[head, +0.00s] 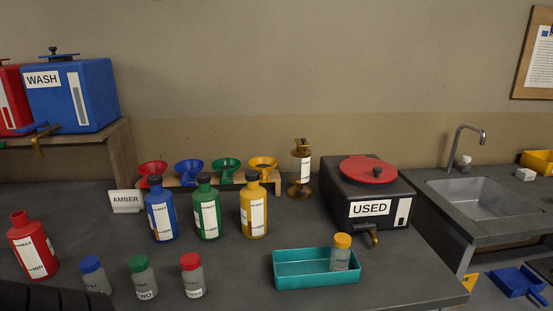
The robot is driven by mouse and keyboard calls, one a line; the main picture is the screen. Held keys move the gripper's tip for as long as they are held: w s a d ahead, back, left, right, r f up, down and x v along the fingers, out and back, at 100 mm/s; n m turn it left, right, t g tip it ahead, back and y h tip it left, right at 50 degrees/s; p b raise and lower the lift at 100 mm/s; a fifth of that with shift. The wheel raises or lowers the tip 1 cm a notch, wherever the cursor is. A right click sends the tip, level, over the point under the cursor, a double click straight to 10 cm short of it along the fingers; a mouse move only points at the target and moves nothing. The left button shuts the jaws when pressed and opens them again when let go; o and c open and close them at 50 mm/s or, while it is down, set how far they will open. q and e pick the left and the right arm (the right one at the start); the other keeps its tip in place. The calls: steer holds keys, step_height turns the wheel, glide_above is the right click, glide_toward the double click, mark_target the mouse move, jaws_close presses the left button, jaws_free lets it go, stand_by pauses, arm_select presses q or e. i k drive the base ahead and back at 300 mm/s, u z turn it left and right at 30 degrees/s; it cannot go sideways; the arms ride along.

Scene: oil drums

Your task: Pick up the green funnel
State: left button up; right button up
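The green funnel (226,165) sits in a low wooden rack (214,183) at the back of the dark counter. It is third from the left, between the blue funnel (189,169) and the yellow funnel (262,164). The red funnel (153,169) is at the left end. The green bottle (206,210) stands in front of the green funnel and its cap covers part of the rack. Neither gripper shows in the head view. A dark ribbed shape at the bottom left is perhaps part of my arm.
Blue (161,211) and yellow (253,208) bottles flank the green one. A red bottle (33,246) and several small capped jars stand nearer. A teal tray (300,282) holds a yellow-capped jar (340,252). The black USED box (368,195) and sink (472,198) are right.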

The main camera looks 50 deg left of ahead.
mark_target(226, 167)
steer(key=i, duration=0.9)
steer(key=u, duration=2.95)
